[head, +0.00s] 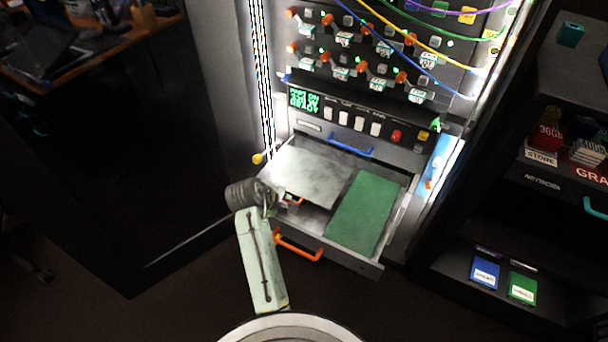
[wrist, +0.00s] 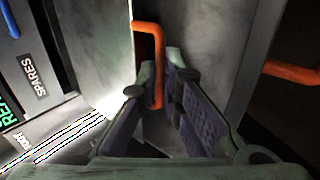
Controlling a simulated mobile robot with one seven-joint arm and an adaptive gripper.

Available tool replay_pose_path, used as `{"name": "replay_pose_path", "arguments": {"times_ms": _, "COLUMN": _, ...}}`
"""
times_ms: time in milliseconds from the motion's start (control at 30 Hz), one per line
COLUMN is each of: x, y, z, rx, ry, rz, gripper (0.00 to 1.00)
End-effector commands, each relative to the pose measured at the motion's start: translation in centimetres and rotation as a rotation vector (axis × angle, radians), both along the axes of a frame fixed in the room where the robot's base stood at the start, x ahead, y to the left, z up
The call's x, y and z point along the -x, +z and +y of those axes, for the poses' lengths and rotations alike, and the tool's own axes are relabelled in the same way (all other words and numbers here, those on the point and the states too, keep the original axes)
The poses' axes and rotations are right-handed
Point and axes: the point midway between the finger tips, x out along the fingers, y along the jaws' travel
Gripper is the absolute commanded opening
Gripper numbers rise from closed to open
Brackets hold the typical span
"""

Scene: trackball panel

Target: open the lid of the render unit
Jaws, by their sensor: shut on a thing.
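The render unit is a pulled-out drawer (head: 345,262) low in the lit rack, with an orange pull handle (head: 298,247) on its front. Its grey lid (head: 312,172) covers the back left part, and a dark gap shows below the lid's front edge. A small orange lid handle (head: 293,198) is partly hidden by my gripper (head: 272,208). In the wrist view my gripper (wrist: 160,75) has its fingers on either side of this upright handle (wrist: 148,29) and is shut on it. I cannot tell how far the lid is raised.
A green board (head: 362,212) lies in the drawer's right half. A shut drawer with a blue handle (head: 350,145) and a panel of buttons stand just above. Cables (head: 420,45) hang higher up. Shelves (head: 560,190) stand at the right; the floor in front is clear.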

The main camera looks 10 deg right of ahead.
Motion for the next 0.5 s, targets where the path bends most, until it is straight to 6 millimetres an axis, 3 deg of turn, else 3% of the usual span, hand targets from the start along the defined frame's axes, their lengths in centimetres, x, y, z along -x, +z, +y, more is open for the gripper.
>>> {"name": "replay_pose_path", "arguments": {"times_ms": 500, "x": -0.2, "y": 3.1, "z": -0.2, "rx": 0.001, "ry": -0.001, "rz": -0.002, "gripper": 0.00}}
